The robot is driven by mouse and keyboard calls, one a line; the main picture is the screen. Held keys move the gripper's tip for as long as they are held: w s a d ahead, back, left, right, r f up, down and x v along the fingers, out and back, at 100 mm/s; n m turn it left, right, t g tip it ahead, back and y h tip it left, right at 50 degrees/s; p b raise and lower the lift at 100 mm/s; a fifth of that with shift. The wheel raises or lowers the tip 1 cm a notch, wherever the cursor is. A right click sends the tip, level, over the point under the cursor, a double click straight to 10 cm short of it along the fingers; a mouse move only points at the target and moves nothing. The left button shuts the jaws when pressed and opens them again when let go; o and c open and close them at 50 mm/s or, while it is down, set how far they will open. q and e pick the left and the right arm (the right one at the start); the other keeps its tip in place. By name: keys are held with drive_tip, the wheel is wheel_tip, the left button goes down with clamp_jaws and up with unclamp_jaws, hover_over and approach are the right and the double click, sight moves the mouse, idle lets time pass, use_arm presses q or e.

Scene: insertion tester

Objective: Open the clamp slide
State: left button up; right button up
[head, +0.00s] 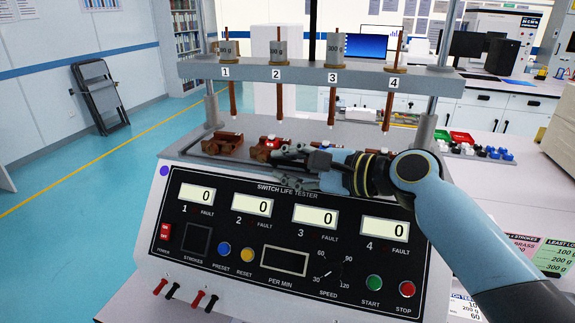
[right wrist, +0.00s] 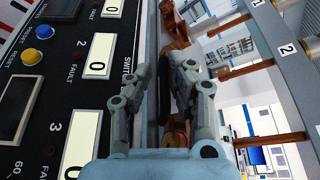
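The switch life tester (head: 290,228) stands in front of me, with brown clamp fixtures in a row on its upper deck. The station 1 clamp (head: 222,145) shows clearly at the left; the station 2 clamp (head: 265,147) has a red part on it. Clamps farther right are mostly hidden behind my right arm. My right gripper (head: 282,166) is over the deck's front, near station 2. In the right wrist view the gripper (right wrist: 165,75) has its fingers apart, with a dark piece between them; contact cannot be told. My left gripper is out of view.
A grey crossbar (head: 300,76) carries several weights (head: 278,51) and brown plungers (head: 333,107) above the deck. Posts stand at both ends. The front panel (head: 280,250) has displays, buttons and a knob. Coloured bins (head: 461,137) are at the right.

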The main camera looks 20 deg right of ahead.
drive_tip(key=shift+s+a+r, duration=0.1)
drive_tip(key=shift+s+a, duration=0.05)
drive_tip(key=shift+s, duration=0.15)
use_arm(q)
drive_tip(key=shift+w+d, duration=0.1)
use_arm(e)
drive_tip(key=v, duration=1.2)
